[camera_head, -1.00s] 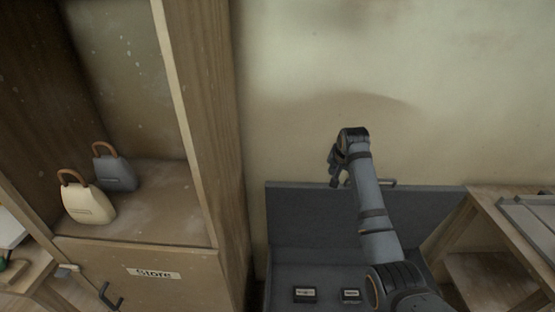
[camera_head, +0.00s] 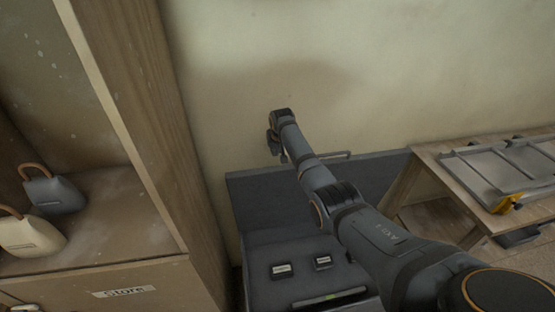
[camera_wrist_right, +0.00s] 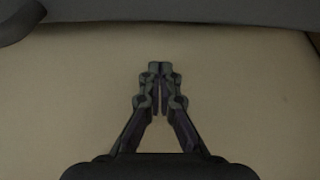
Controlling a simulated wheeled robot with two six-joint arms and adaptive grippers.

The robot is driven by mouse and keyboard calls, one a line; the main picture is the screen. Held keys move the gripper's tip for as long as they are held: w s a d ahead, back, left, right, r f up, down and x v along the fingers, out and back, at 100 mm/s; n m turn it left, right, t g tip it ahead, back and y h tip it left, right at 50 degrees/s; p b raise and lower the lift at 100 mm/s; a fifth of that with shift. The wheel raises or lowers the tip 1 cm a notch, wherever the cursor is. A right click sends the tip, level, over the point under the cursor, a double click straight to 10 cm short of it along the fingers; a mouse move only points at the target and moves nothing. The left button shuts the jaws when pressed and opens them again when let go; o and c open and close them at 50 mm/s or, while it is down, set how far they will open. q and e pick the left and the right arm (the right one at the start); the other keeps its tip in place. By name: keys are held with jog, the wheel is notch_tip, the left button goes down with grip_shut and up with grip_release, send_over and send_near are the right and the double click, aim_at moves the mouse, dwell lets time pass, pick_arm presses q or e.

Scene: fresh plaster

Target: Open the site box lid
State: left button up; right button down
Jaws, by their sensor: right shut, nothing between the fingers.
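The site box is dark grey and stands against the wall, with its interior (camera_head: 258,262) facing up to the head camera. Its lid (camera_head: 245,196) stands raised at the back, with a bar handle (camera_head: 338,155) along its top edge. My right gripper (camera_head: 275,147) is at the lid's upper edge, left of the handle; I cannot tell whether it touches the lid. In the right wrist view the gripper (camera_wrist_right: 161,72) is shut and empty, against a plain beige surface, with a dark grey edge above. My right arm hides part of the lid and box. My left gripper is out of view.
Two small labelled dark blocks (camera_head: 282,270) (camera_head: 323,262) lie in the box. A wooden cabinet marked Store (camera_head: 124,291) stands left, with cream (camera_head: 30,238) and grey (camera_head: 55,194) handled objects. A wooden bench (camera_head: 448,185) with a metal tray (camera_head: 488,172) stands right.

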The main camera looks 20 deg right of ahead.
jog(key=s+p, duration=0.2)
jog(key=s+a+f+p, duration=0.1)
jog(key=shift+s+p, duration=0.35)
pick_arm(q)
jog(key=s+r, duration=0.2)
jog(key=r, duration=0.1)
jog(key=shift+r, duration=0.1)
pick_arm(e)
jog(key=shift+w+f, duration=0.1)
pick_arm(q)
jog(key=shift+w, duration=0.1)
